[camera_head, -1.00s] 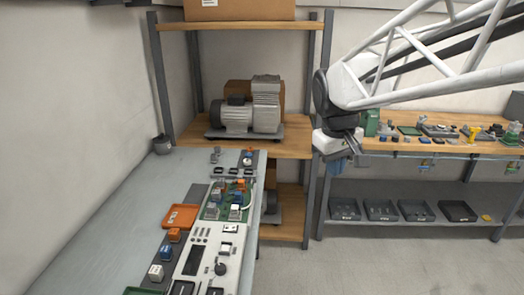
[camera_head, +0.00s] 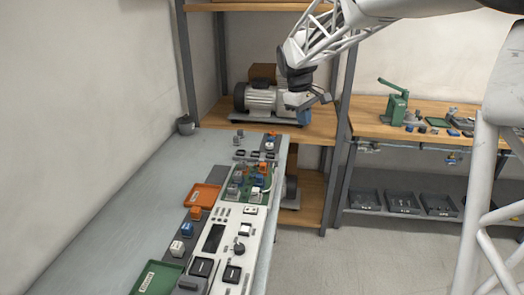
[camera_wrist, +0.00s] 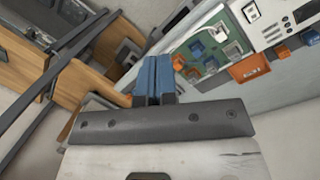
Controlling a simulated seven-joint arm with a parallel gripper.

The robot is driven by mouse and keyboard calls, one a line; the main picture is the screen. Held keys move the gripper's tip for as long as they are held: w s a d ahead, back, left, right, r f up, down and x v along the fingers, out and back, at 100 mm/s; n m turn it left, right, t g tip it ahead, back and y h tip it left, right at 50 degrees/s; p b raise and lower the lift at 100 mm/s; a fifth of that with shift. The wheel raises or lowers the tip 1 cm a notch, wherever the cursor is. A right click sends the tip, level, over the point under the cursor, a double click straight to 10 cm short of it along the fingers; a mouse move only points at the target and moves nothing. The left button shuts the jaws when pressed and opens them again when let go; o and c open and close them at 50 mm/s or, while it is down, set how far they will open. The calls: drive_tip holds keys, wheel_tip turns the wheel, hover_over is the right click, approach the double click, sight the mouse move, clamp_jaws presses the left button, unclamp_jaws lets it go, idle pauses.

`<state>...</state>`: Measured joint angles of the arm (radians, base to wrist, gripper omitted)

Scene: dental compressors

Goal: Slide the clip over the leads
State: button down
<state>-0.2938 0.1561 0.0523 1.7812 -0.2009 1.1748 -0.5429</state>
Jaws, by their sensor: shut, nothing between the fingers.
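My gripper (camera_head: 304,116) hangs above the floor side of the bench, in front of the compressor shelf. Its blue fingers (camera_wrist: 155,72) are closed together in the wrist view, with nothing between them. It is apart from the green circuit board (camera_head: 247,190), which sits in the white panel unit and carries grey, blue and orange parts and thin wires. The board also shows in the wrist view (camera_wrist: 213,66). The leads and the clip are too small to make out with certainty.
The white panel (camera_head: 221,258) with knob and buttons lies on the grey bench (camera_head: 140,205). Beside it are an orange tray (camera_head: 196,200), coloured blocks and a green tray (camera_head: 168,273). A compressor (camera_head: 259,98) stands on the shelf behind. The bench's left part is clear.

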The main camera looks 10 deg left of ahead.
drive_tip(key=w+a+f+n, duration=0.2)
drive_tip(key=w+a+f, duration=0.4)
drive_tip(key=a, duration=0.3)
drive_tip(key=w+a+f+n+h, duration=0.1)
drive_tip(key=w+a+f+n, duration=0.2)
drive_tip(key=w+a+f, duration=0.4)
drive_tip(key=w+a+f+n+h, duration=0.1)
drive_tip(key=w+a+f+n, duration=0.1)
drive_tip(key=w+a+f, duration=0.4)
drive_tip(key=w+a, duration=0.1)
drive_tip(key=a, duration=0.4)
drive_tip(key=shift+w+a+f, duration=0.15)
drive_tip(key=shift+w+a, duration=0.15)
drive_tip(key=shift+w, duration=0.1)
approach(258, 163)
drive_tip(key=f, duration=0.1)
drive_tip(key=a+f, duration=0.1)
drive_tip(key=f, duration=0.1)
drive_tip(key=a+f, duration=0.1)
drive_tip(key=f, duration=0.1)
drive_tip(key=shift+a, duration=0.15)
drive_tip(key=shift+d+f, duration=0.1)
drive_tip(key=shift+d, duration=2)
drive_tip(key=shift+d, duration=0.1)
